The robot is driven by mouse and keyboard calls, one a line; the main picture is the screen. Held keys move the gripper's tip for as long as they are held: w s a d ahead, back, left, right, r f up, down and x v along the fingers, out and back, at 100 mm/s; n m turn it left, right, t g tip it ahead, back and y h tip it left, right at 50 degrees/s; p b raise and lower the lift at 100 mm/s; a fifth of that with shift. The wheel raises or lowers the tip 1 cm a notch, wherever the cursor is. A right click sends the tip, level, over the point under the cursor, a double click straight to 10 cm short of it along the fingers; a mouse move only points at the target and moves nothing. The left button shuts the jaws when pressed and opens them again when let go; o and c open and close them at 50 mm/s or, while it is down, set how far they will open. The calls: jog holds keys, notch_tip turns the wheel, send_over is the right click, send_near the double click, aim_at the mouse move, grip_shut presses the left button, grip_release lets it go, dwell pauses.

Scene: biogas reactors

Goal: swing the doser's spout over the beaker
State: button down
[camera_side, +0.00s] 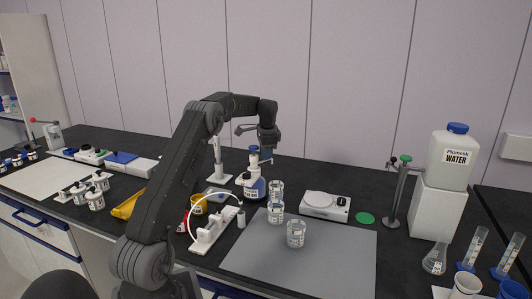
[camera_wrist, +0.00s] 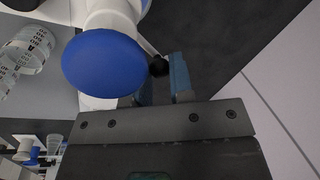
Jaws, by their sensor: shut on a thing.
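The doser (camera_side: 254,187), a bottle with a blue base band and a white and blue top, stands upright on the dark bench. Its round blue cap (camera_wrist: 103,63) fills the upper left of the wrist view. My gripper (camera_wrist: 163,78) is beside the cap, shut on the doser's thin spout (camera_wrist: 150,48), whose black tip shows between the fingers. Clear glass beakers stand right of the doser: one at the back (camera_side: 277,187), one in the middle (camera_side: 275,212), one in front (camera_side: 296,234).
A grey mat (camera_side: 320,262) lies under the front glassware. A white stirrer plate (camera_side: 325,204) stands to the right, with a green disc (camera_side: 365,218) beside it. A white rack with tubing (camera_side: 212,232) is at the front left of the doser. A water container (camera_side: 453,160) stands far right.

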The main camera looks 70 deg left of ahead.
jog(key=shift+s+d+m+t+h, duration=0.25)
jog(key=shift+d+m, duration=0.6)
jog(key=shift+m, duration=1.15)
jog(key=shift+s+d+m+t+h, duration=0.25)
jog(key=shift+d+m, duration=0.6)
jog(key=shift+m, duration=1.15)
jog(key=shift+s+d+m+t+h, duration=0.25)
jog(key=shift+d+m, duration=0.6)
jog(key=shift+m, duration=1.15)
jog(key=c, duration=1)
grip_release()
jog(key=shift+s, duration=0.1)
notch_tip(320, 180, up, 14)
jog(key=s, duration=0.2)
jog(key=shift+s+d+f, duration=0.15)
jog(key=shift+s+d, duration=0.1)
jog(key=shift+d, duration=0.2)
